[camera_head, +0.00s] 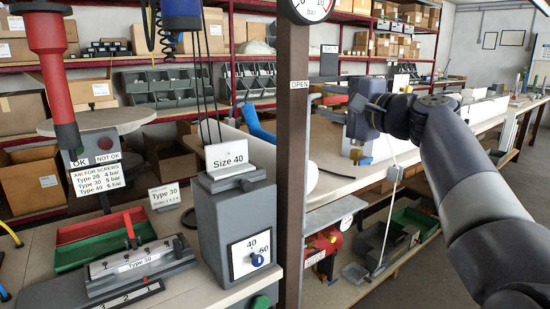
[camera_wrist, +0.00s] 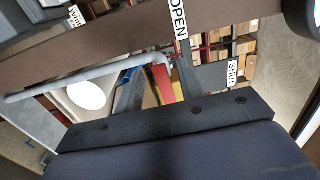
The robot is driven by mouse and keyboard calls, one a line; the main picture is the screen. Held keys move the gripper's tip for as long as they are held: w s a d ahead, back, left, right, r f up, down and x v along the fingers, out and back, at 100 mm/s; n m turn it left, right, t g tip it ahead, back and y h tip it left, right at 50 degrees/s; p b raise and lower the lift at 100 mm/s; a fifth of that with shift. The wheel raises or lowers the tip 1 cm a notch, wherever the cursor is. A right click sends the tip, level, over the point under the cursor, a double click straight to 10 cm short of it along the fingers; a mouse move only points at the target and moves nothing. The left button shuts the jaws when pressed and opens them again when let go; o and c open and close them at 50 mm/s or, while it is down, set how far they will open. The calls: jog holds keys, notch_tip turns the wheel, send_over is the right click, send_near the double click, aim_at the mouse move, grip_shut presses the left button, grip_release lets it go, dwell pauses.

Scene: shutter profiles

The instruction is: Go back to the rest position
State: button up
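My arm (camera_head: 470,170) reaches in from the right edge in the head view and is raised above the bench. My gripper (camera_head: 358,115) is at its end, just right of the brown post (camera_head: 292,150), seen side-on and small. Its dark body fills the bottom of the wrist view, with a black bar across it (camera_wrist: 170,122). No held object shows. I cannot make out a gap between the fingers.
The post carries an OPEN sign (camera_head: 299,85) and a gauge (camera_head: 308,8). A grey Size 40 box (camera_head: 235,225) and a Type 30 fixture (camera_head: 140,265) stand on the left bench. A red screwdriver (camera_head: 50,60) hangs above. Shelves with boxes line the back.

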jog(key=v, duration=0.6)
jog(key=x, duration=0.3)
jog(key=p+x, duration=0.1)
jog(key=x, duration=0.6)
jog(key=shift+w+a+r, duration=0.1)
jog(key=shift+r, duration=0.25)
jog(key=shift+r+m+p, duration=0.3)
jog(key=shift+m+p, duration=0.4)
jog(key=shift+p, duration=0.2)
jog(key=shift+m+p, duration=0.4)
jog(key=shift+s, duration=0.2)
